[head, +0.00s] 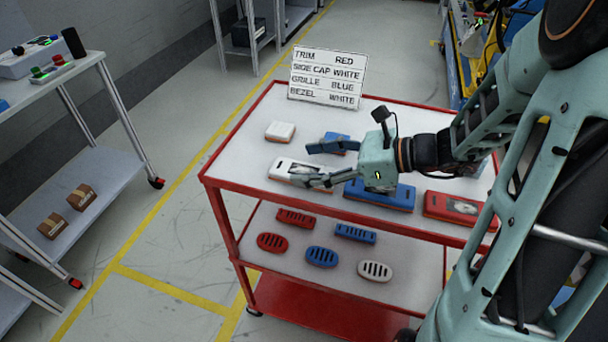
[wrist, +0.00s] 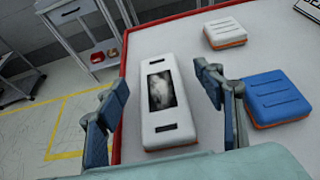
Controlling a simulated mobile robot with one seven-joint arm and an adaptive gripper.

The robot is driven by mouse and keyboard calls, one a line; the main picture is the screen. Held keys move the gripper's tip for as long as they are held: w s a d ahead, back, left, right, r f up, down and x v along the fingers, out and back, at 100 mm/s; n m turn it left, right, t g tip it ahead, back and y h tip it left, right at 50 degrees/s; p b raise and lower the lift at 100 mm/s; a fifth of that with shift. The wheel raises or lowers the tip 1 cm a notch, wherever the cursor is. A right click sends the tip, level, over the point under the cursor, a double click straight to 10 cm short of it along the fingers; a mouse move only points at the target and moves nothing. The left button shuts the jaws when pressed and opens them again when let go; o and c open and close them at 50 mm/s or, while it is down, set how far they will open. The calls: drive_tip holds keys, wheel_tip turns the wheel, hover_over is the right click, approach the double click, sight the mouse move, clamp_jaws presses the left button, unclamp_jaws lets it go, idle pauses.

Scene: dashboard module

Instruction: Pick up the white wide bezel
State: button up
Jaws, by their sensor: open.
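The white wide bezel (head: 292,172) is a long white block with a dark patterned window and an orange lower edge. It lies on the cart's top shelf near its left front edge. In the wrist view the bezel (wrist: 165,100) lies lengthwise between the fingers. My gripper (head: 315,164) is open, its fingers reaching left at the bezel; one finger hides part of it in the head view. In the wrist view my gripper's (wrist: 155,95) fingertips stand either side of the bezel, with gaps between, and nothing is held.
On the red cart's top (head: 243,150) are a small white block (head: 281,131), a small blue block (head: 337,139), a long blue block (head: 385,194) and a red bezel (head: 452,207). A label sign (head: 328,77) stands at the back. The lower shelf (head: 262,219) holds several slotted parts.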

sight(288, 167)
drive_tip(key=x, duration=0.4)
drive_tip(key=shift+s+a+f+b, duration=0.1)
drive_tip(key=shift+a+f+b, duration=0.2)
drive_tip(key=shift+b, duration=0.1)
drive_tip(key=shift+r, duration=0.1)
drive_tip(key=c, duration=1.3)
